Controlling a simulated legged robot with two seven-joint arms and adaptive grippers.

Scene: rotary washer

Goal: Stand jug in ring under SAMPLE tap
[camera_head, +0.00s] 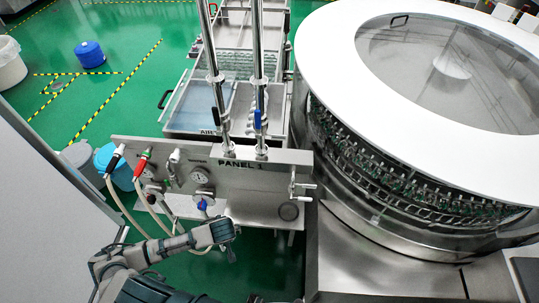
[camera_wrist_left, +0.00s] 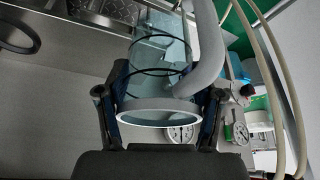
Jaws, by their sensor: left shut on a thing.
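My left gripper (camera_head: 228,238) is low in front of PANEL 1 (camera_head: 222,163) in the head view. In the left wrist view my left gripper (camera_wrist_left: 159,98) is shut on a clear jug (camera_wrist_left: 158,82), one finger on each side. The jug's pale round rim faces the camera. A thick grey curved piece crosses the jug's right side; I cannot tell whether it is the handle or a pipe. The jug is not distinguishable in the head view. I cannot read a SAMPLE label or identify the ring for certain. My right gripper is not in view.
A blue-handled valve (camera_head: 202,205) sits on the panel just above my gripper. Hoses with black and red nozzles (camera_head: 142,163) hang at the left. A dark round ring (camera_wrist_left: 18,32) shows in the wrist view. A large round washer (camera_head: 420,150) fills the right side.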

